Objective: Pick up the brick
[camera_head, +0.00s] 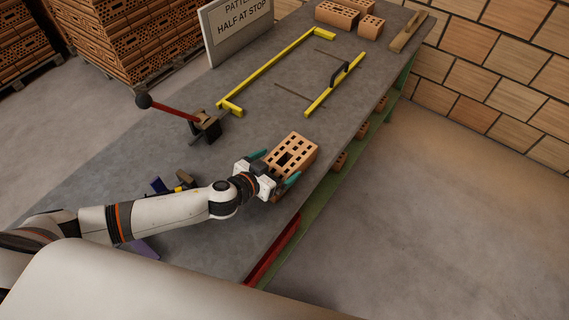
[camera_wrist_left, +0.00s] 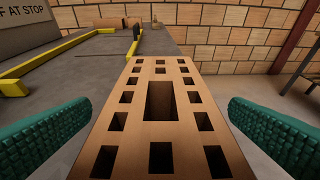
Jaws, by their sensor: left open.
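The brick (camera_head: 292,153) is orange-brown with rows of square holes and a larger hole in its middle. It sits on the grey table near the front right edge in the head view. In the left wrist view the brick (camera_wrist_left: 160,118) fills the middle, its long side pointing away. My left gripper (camera_head: 276,169) is open, with a green finger on each side of the brick. In the left wrist view a gap shows between each finger of the gripper (camera_wrist_left: 160,130) and the brick. My right gripper is not in view.
A yellow frame (camera_head: 270,67) and a yellow bar with a black handle (camera_head: 335,85) lie farther up the table (camera_head: 120,165). A red lever clamp (camera_head: 205,127) stands left of the brick. Other bricks (camera_head: 337,16) and a sign (camera_head: 236,30) are at the far end.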

